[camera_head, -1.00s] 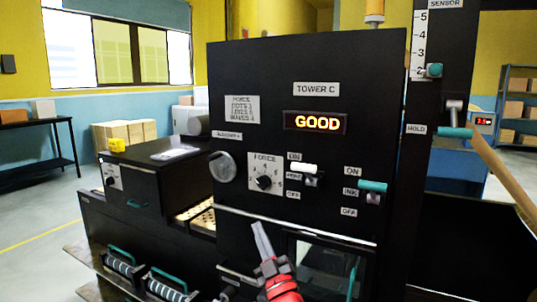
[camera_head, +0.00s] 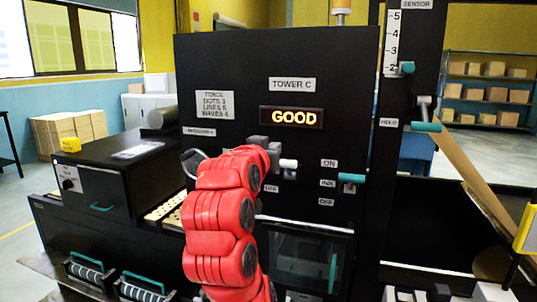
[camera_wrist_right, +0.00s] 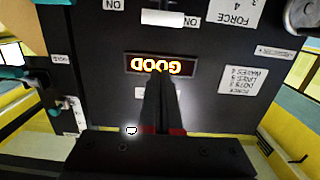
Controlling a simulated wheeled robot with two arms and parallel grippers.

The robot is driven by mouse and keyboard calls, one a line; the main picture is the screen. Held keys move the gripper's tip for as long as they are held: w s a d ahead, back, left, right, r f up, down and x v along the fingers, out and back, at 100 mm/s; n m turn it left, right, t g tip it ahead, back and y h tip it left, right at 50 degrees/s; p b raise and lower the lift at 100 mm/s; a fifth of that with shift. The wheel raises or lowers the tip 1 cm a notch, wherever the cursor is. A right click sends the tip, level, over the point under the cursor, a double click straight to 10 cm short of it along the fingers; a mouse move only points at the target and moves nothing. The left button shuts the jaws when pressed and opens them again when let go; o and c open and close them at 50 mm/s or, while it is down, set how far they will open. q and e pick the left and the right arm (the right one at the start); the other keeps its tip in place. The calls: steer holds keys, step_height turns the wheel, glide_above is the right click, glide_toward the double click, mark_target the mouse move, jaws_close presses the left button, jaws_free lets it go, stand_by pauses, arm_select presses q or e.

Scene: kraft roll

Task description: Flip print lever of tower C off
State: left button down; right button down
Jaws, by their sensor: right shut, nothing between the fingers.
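The print lever (camera_head: 288,163) of tower C has a white handle on the black panel, left of the teal ink lever (camera_head: 351,178). Its handle sits well above the OFF label (camera_head: 271,188). My right gripper (camera_head: 270,148) is shut and empty, just up and left of the white handle; I cannot tell if they touch. The red arm hides the force dial and part of the labels. In the right wrist view, which is upside down, the white handle (camera_wrist_right: 162,18) is at the top and the shut fingers (camera_wrist_right: 160,100) point toward the panel. My left gripper is out of view.
The lit GOOD display (camera_head: 292,117) is above the lever. A crank (camera_head: 193,163) is partly behind my arm. A teal hold lever (camera_head: 425,127) is on the right post. Brown web (camera_head: 480,185) slopes down at the right.

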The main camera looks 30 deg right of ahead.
steer(key=shift+d, duration=0.1)
steer(key=p, duration=0.4)
glide_above(283, 164)
steer(key=x, duration=0.2)
steer(key=shift+s+f, duration=0.15)
steer(key=shift+s+a+f, duration=0.15)
steer(key=shift+a+f, duration=0.15)
steer(key=shift+f, duration=0.2)
steer(key=shift+s+a+f+p, duration=0.2)
steer(key=shift+f, duration=0.35)
steer(key=shift+s+a+f+p, duration=0.15)
steer(key=shift+a+f+p, duration=0.1)
steer(key=shift+f, duration=0.3)
steer(key=shift+s+a+f, duration=0.1)
steer(key=shift+f, duration=0.3)
